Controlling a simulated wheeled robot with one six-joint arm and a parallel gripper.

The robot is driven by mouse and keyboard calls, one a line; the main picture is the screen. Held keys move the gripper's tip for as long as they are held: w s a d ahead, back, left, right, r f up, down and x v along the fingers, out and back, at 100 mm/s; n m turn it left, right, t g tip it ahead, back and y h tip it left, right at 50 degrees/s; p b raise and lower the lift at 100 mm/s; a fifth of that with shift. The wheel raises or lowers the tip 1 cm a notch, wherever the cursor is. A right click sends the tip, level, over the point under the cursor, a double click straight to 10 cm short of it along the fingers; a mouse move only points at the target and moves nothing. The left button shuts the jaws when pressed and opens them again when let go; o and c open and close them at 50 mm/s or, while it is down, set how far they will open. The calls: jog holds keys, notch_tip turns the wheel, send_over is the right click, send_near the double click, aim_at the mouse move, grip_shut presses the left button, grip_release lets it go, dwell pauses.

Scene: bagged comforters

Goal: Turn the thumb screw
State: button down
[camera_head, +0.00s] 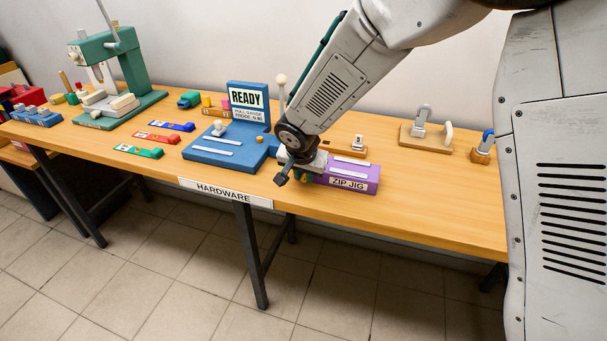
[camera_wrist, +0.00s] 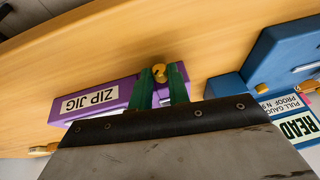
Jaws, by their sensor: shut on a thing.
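The purple zip jig (camera_head: 348,174) lies on the workbench with its "ZIP JIG" label facing the front. It also shows in the wrist view (camera_wrist: 72,118), where the label is upside down. A small brass thumb screw (camera_wrist: 159,70) sits at the end of the jig in the wrist view. My gripper (camera_wrist: 160,82) has its two green fingers on either side of the screw and is shut on it.
A blue pull gauge (camera_head: 222,152) with a "READY" sign (camera_head: 247,99) stands just left of my gripper. A board with a grey hook (camera_head: 421,122) is at the right. A green press (camera_head: 120,70) stands at the far left. The front bench edge carries a "HARDWARE" label (camera_head: 224,193).

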jog(key=shift+a, duration=0.1)
jog(key=h, duration=0.1)
jog(key=g+h, duration=0.1)
jog(key=h, duration=0.1)
jog(key=shift+w+a+n, duration=0.2)
jog(key=shift+a+n, duration=0.1)
jog(key=shift+a, duration=0.05)
jog(key=shift+w+a+f+n+g+h, duration=0.1)
jog(key=shift+a+n+g+h, duration=0.15)
jog(key=shift+h, duration=0.7)
jog(key=shift+a+f+n+g+h, duration=0.1)
jog(key=shift+n+g+h, duration=0.2)
jog(key=shift+h, duration=0.65)
jog(key=c, duration=1.3)
grip_release()
jog(key=v, duration=0.7)
jog(key=shift+a+r, duration=0.3)
